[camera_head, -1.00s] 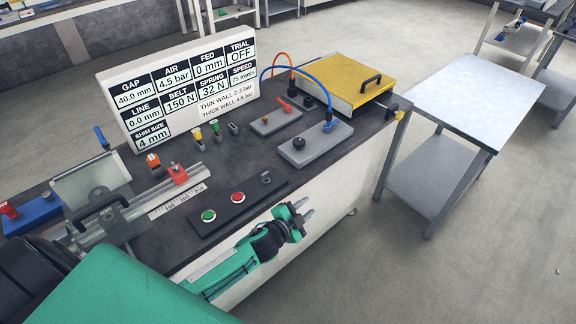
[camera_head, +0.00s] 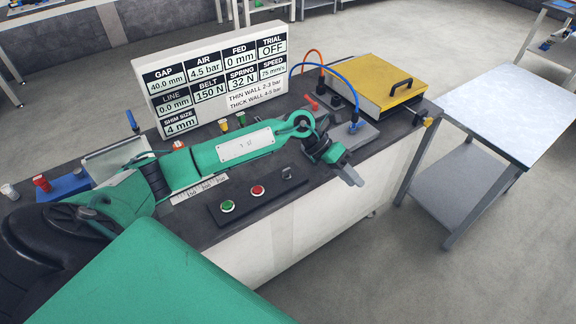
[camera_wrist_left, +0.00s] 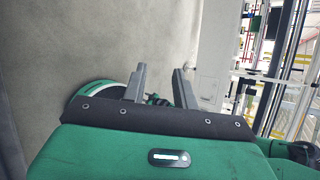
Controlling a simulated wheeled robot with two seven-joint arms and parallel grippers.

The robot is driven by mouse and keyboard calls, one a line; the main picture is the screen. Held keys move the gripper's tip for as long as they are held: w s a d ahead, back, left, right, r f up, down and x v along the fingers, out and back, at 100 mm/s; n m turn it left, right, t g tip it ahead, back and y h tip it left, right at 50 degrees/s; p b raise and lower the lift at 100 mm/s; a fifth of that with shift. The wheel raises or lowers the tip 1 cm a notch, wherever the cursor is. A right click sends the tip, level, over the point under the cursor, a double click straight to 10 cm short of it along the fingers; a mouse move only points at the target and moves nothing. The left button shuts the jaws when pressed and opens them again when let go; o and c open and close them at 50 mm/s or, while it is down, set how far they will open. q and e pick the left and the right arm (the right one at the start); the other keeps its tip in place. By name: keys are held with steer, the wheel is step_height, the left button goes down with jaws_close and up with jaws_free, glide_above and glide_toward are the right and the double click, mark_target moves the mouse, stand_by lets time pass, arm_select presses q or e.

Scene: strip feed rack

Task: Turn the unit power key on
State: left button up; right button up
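A black control panel (camera_head: 238,205) lies along the front edge of the bench. It carries a green button (camera_head: 227,206), a red button (camera_head: 258,191) and a small grey key-like switch (camera_head: 287,173) at its right end. Its exact setting is too small to tell. My left gripper (camera_head: 352,176) is right of the switch, beyond the bench's front edge, touching nothing I can see. In the left wrist view the two fingers (camera_wrist_left: 160,88) are apart with nothing between them. My right gripper is not in view.
A display board (camera_head: 215,75) stands at the back and reads trial OFF. A yellow-lidded box (camera_head: 375,78), a blue hose (camera_head: 345,82) and a grey knob block (camera_head: 365,135) are near my left wrist. A metal side table (camera_head: 500,110) stands right, its top clear.

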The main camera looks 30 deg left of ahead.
arm_select(q)
steer(key=a+r+m+y, duration=0.1)
steer(key=a+y, duration=0.4)
steer(key=a, duration=0.4)
step_height(320, 180, up, 4)
steer(key=f+g+y, duration=0.1)
steer(key=y, duration=0.4)
glide_above(287, 169)
step_height(287, 169, down, 12)
steer(key=p, duration=0.4)
steer(key=shift+r, duration=0.25)
steer(key=shift+f+p, duration=0.3)
steer(key=shift+f, duration=0.45)
jaws_close()
